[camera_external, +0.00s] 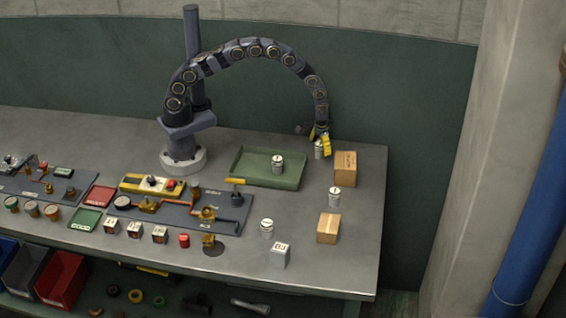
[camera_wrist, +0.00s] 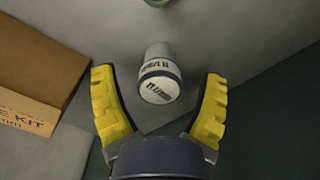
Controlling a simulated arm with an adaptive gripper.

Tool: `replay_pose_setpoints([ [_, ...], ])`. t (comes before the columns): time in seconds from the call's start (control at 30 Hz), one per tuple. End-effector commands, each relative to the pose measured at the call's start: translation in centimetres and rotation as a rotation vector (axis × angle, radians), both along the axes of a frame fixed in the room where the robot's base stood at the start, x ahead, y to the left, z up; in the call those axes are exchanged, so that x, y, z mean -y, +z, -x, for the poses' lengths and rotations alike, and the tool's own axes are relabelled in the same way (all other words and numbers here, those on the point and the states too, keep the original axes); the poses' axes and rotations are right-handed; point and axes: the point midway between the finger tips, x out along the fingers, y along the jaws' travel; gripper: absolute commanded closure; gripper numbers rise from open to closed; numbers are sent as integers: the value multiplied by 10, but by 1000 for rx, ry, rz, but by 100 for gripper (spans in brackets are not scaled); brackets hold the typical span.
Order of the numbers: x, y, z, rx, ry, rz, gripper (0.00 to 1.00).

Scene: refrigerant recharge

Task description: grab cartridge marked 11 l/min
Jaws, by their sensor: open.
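A white and grey cartridge (camera_wrist: 159,82) with a dark band stands between and ahead of my gripper's open fingers in the wrist view. Its marking is upside down there and seems to read 11 l/min. In the external view this cartridge (camera_external: 319,149) is at the back right of the table, partly beside the yellow fingers. My gripper (camera_external: 321,134) is open; its yellow fingers (camera_wrist: 160,105) do not appear to touch the cartridge in the wrist view. Similar cartridges stand in the green tray (camera_external: 277,164), at the right (camera_external: 334,196) and nearer the front (camera_external: 267,228); their markings are too small to read.
A cardboard box (camera_external: 345,169) stands close to my gripper; it fills the left of the wrist view (camera_wrist: 40,75). Another box (camera_external: 328,228) and a grey block (camera_external: 280,255) stand nearer the front. The green tray (camera_external: 240,168) lies to the left. The table's right edge is near.

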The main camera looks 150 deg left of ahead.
Motion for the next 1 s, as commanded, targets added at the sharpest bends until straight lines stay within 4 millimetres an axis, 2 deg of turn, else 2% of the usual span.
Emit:
replay_pose_setpoints([
  [0.1, 0, 1, 0, 0, 0, 0, 26],
  [0.17, 0, 1, 0, 0, -1, 0, 48],
  [0.2, 0, 1, 0, 0, -1, 0, 65],
  [0.27, 0, 1, 0, 0, -1, 0, 90],
  [0.3, 0, 1, 0, 0, -1, 0, 94],
  [0.77, 0, 7, 0, 0, -2, 0, 95],
  [0.87, 0, 18, -1, 0, -3, -2, 95],
  [0.97, 0, 38, -1, 4, -2, -5, 95],
  [1.0, 6, 42, 3, 1, -2, 0, 95],
])
